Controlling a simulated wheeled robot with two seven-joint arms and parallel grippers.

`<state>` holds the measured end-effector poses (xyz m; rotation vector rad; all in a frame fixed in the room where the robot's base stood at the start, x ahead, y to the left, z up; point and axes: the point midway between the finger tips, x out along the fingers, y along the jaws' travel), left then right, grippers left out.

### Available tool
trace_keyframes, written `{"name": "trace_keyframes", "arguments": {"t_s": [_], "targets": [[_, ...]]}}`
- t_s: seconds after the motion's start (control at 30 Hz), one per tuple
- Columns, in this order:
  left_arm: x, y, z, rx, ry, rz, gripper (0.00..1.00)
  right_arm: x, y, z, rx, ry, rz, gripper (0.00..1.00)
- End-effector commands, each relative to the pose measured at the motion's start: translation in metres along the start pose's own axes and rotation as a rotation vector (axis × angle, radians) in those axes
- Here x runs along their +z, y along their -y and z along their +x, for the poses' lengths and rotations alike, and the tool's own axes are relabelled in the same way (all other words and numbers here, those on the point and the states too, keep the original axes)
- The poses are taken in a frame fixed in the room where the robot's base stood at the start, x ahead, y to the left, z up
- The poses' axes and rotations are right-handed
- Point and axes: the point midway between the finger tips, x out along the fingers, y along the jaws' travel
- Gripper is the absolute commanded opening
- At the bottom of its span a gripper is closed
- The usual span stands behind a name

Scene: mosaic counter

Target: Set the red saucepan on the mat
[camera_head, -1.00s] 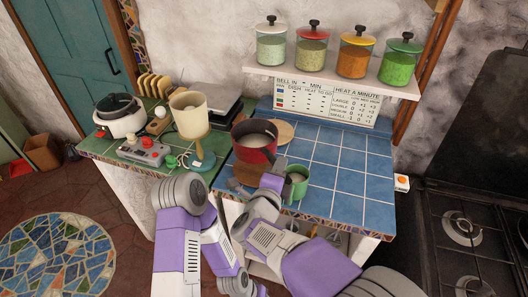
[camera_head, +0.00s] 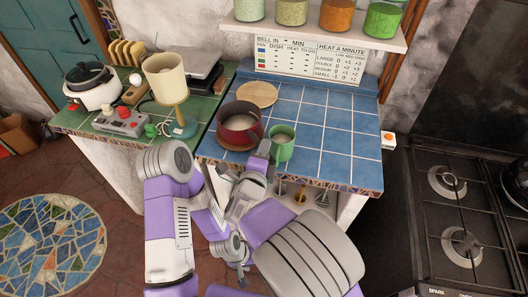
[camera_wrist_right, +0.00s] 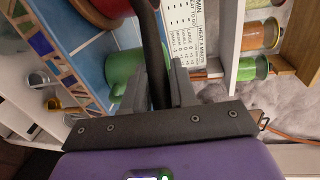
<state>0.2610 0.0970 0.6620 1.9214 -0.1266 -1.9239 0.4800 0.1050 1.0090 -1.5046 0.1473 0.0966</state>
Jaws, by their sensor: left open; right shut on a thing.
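The red saucepan (camera_head: 238,128), with pale contents, is upright at the front left of the blue tiled counter. A brown mat (camera_head: 229,146) shows a little under its front edge; the pan hides the rest, and I cannot tell whether they touch. My right gripper (camera_head: 263,150) is shut on the pan's dark handle, which runs between the fingers in the right wrist view (camera_wrist_right: 157,80). The pan's red side (camera_wrist_right: 100,10) shows at the top there. My left gripper (camera_head: 241,276) is open, low in front of the counter and away from the pan.
A green mug (camera_head: 281,143) stands close to the right of the pan and gripper. A round wooden board (camera_head: 257,94) lies behind the pan. A lamp (camera_head: 168,85) stands on the green counter at left. The blue tiles at right are clear.

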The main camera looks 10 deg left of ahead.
Motion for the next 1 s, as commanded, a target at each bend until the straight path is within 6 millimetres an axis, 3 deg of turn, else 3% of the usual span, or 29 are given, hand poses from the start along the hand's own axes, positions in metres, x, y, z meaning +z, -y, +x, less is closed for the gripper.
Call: {"name": "trace_keyframes", "arguments": {"t_s": [0.37, 0.4, 0.53, 0.93, 1.0], "targets": [[0.000, 0.001, 0.004, 0.000, 0.000, 0.000, 0.52, 0.001, 0.001, 0.001, -0.009, 0.000, 0.009, 0.00], [0.000, 0.001, 0.003, 0.000, 0.000, 0.000, 0.52, 0.000, -0.002, 0.000, 0.000, 0.000, 0.001, 0.31], [0.000, 0.001, 0.003, 0.000, 0.000, 0.000, 0.52, 0.000, -0.002, 0.000, -0.001, 0.000, 0.001, 0.51], [0.000, -0.001, -0.003, 0.000, 0.000, 0.000, 0.52, 0.000, 0.003, -0.001, -0.001, 0.001, 0.001, 0.52], [0.000, -0.001, -0.002, 0.000, 0.000, 0.000, 0.52, 0.002, 0.001, -0.012, 0.001, 0.004, 0.002, 0.52]]}}
